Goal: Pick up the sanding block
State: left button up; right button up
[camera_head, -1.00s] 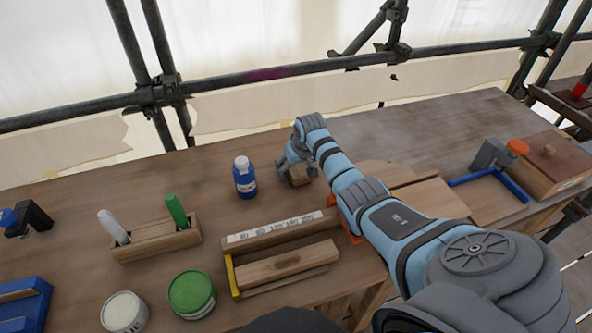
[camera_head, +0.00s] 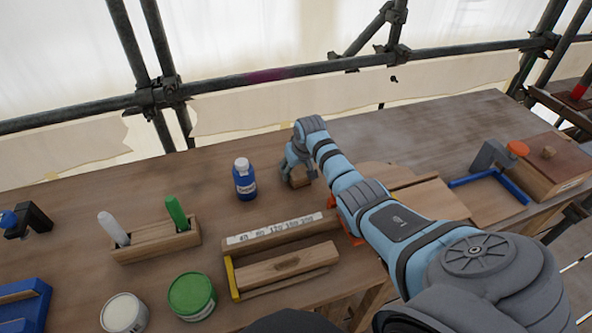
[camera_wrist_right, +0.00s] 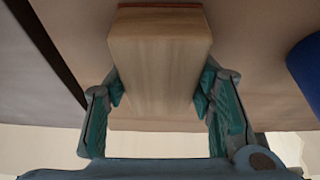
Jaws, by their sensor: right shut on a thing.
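The sanding block (camera_wrist_right: 160,65) is a pale wooden block with a thin reddish-brown layer along one end face. My right gripper (camera_wrist_right: 160,95) is shut on it, with a finger pad against each side, as the right wrist view shows. In the head view the block (camera_head: 299,178) shows as a small brown piece under my right gripper (camera_head: 297,166), just right of the blue bottle. I cannot tell whether the block still touches the table. My left gripper is not in view.
The blue bottle (camera_head: 244,179) stands close to the left of my right gripper. A wooden holder (camera_head: 156,241) with a white and a green marker, a green-lidded tin (camera_head: 191,295) and a white-lidded tin (camera_head: 124,314) lie further left. A wooden rack (camera_head: 283,236) with a numbered strip stands in front.

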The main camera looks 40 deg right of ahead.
notch_tip(320, 180, up, 20)
jog(key=p, duration=0.3)
jog(key=shift+r, duration=0.2)
